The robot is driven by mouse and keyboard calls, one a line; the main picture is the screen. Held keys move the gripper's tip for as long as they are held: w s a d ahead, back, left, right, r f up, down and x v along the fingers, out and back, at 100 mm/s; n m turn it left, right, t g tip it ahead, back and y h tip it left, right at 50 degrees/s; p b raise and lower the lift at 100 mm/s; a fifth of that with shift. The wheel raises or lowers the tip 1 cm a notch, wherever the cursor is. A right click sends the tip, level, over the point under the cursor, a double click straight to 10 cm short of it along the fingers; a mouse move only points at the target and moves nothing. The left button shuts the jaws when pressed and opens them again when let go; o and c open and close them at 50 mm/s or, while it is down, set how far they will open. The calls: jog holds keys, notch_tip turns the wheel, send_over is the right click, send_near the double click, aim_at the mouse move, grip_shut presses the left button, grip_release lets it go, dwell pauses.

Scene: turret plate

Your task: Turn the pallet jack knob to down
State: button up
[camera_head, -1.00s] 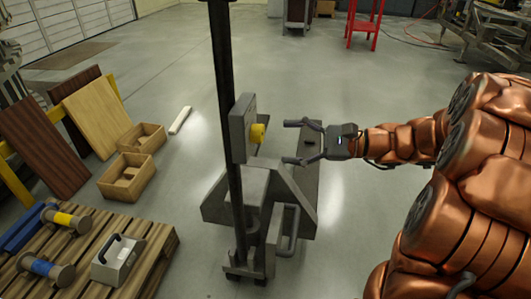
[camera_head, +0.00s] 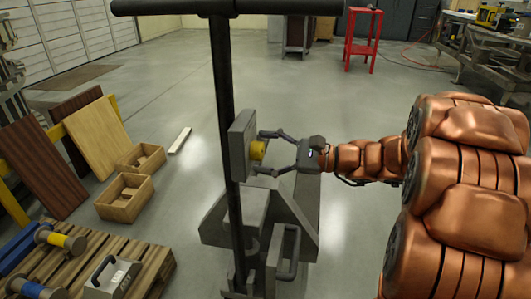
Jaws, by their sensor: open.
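The pallet jack is grey with a tall black handle post (camera_head: 224,110) that ends in a black crossbar at the top. A grey plate (camera_head: 240,145) is fixed to the right side of the post. The yellow knob (camera_head: 257,150) sticks out of the plate's right face. My gripper (camera_head: 262,152) comes in from the right, level with the knob. Its two dark fingers are open, one above and one below the knob. The fingertips are close to the knob; I cannot tell whether they touch it. Any pointer or marking on the knob is too small to read.
A wooden pallet (camera_head: 110,265) at lower left holds spools and a grey block with a handle. Wooden boards (camera_head: 95,135) lean at the left, near two small wooden boxes (camera_head: 125,197). A red stand (camera_head: 362,40) is at the back.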

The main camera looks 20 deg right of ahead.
jog(key=c, duration=1.1)
jog(key=shift+c, duration=0.2)
